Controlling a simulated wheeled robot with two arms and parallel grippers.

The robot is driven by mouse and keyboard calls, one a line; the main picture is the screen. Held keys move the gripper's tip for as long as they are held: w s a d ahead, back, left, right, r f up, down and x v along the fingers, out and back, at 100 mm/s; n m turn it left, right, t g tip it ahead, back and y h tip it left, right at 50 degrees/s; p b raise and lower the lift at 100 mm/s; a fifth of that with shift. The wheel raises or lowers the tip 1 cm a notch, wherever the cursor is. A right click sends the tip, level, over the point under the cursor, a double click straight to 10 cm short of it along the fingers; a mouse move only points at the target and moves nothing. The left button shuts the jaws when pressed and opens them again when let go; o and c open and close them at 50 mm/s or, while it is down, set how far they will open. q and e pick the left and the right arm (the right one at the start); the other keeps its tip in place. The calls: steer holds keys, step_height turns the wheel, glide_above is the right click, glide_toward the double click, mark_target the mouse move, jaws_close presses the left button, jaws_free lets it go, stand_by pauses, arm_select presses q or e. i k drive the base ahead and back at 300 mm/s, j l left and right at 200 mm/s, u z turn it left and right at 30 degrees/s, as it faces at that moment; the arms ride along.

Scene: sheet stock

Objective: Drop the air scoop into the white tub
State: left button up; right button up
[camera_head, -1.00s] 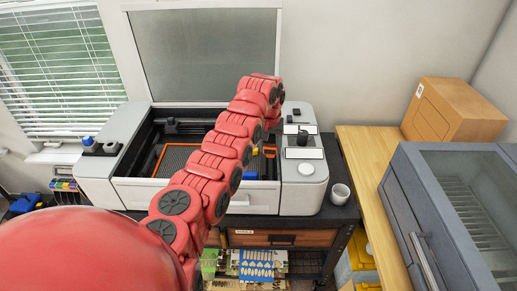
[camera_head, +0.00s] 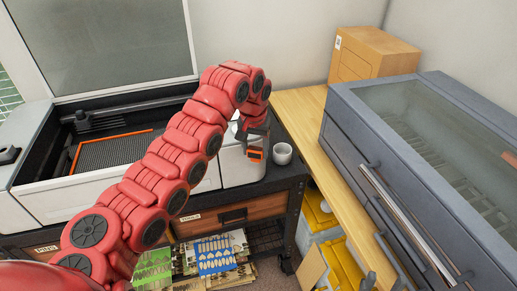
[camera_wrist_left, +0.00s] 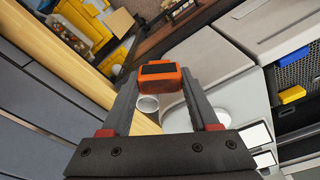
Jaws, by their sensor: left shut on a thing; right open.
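The air scoop (camera_head: 255,154) is a small orange block with a dark face. My left gripper (camera_head: 254,141) is shut on it, and the left wrist view shows it (camera_wrist_left: 172,82) between the two fingertips. The white tub (camera_head: 282,155) is a small round cup with an open top. It stands upright on the dark bench, just right of the scoop in the head view. In the left wrist view the tub (camera_wrist_left: 148,104) shows below the scoop, between the fingers. Only grey tips of my right gripper (camera_head: 415,282) show at the bottom right edge; it looks open.
The large white machine (camera_head: 235,172) with its open bed stands left of the tub. Below are a drawer (camera_head: 225,216) and yellow bins (camera_head: 318,212).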

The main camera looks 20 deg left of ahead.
mark_target(283, 160)
steer(key=k+z, duration=0.1)
steer(key=k, duration=0.5)
steer(key=k+l+z, duration=0.15)
steer(key=k, duration=0.5)
steer(key=i+j+z, duration=0.25)
steer(key=z, duration=0.25)
steer(key=i+j+z, duration=0.25)
steer(key=j+z, duration=0.2)
steer(key=i+j, duration=0.1)
steer(key=j, duration=0.2)
steer(key=i+j, duration=0.15)
steer(key=j, duration=0.15)
steer(key=i+j, duration=0.1)
steer(key=j, duration=0.25)
steer(key=i+j, duration=0.1)
steer(key=j, duration=0.2)
